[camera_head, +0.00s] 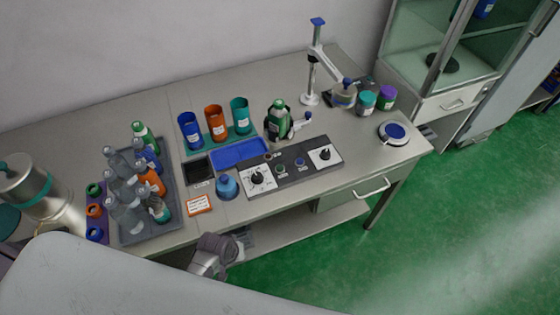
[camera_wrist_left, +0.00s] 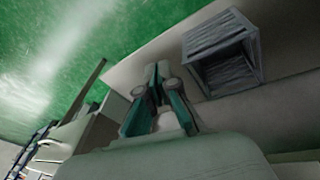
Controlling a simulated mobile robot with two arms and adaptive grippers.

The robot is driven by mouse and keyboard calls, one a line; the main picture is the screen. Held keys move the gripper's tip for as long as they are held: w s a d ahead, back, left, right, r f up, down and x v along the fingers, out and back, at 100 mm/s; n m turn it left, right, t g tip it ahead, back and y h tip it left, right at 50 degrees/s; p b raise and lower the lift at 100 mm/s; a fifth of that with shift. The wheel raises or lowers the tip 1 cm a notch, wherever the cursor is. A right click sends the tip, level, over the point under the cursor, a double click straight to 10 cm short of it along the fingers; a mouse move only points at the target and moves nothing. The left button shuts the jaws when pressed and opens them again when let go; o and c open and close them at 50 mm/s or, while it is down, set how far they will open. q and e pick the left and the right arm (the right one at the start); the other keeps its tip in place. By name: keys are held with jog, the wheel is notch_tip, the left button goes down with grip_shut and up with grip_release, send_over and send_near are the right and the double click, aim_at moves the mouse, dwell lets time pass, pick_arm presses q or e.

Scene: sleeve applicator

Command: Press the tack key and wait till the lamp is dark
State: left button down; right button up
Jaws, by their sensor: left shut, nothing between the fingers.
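The control panel (camera_head: 290,167) lies near the front edge of the bench, with a white dial plate (camera_head: 258,178) at its left and another (camera_head: 324,155) at its right. Between them sit a green-ringed button (camera_head: 280,168) and a blue button (camera_head: 300,163). The labels are too small to read, so I cannot tell which is the tack key. A small round brownish piece (camera_head: 268,156) at the panel's back edge may be the lamp; whether it is lit is unclear. My left gripper (camera_wrist_left: 157,82) is shut and empty in the left wrist view, away from the panel.
A grey tray (camera_head: 175,222) of bottles stands left of the panel. A blue round jar (camera_head: 227,187) and an orange-edged card (camera_head: 198,204) are close by. A green bottle in an applicator (camera_head: 279,122) stands behind the panel. A grey crate (camera_wrist_left: 222,55) shows in the wrist view.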

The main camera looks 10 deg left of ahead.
pick_arm(q)
jog(key=w+r+n+p, duration=0.2)
jog(key=w+r, duration=0.3)
jog(key=r, duration=0.7)
jog(key=w+d+r+n+h, duration=0.1)
jog(key=w+r+n, duration=0.1)
jog(key=w, duration=0.2)
jog(key=w+d+r+n+t+h+p, duration=0.1)
jog(key=w+r+n, duration=0.1)
jog(key=w, duration=0.3)
jog(key=w+d+r+n+t+h, duration=0.1)
jog(key=w+r+n, duration=0.2)
jog(key=w, duration=0.1)
jog(key=shift+w+d+r+p, duration=0.15)
jog(key=shift+w+r+p, duration=0.05)
jog(key=shift+p, duration=0.15)
jog(key=w+d+r+n+t+h, duration=0.1)
jog(key=w+d+r+n+h, duration=0.1)
jog(key=w+r+n, duration=0.3)
jog(key=shift+w+d+r+h+p, duration=0.35)
jog(key=shift+w+r, duration=0.55)
jog(key=shift+w, duration=0.35)
jog(key=b, duration=0.9)
send_over(279, 168)
notch_tip(279, 168, down, 7)
jog(key=shift+a+f, duration=0.1)
jog(key=shift+f, duration=0.8)
jog(key=shift+f, duration=0.2)
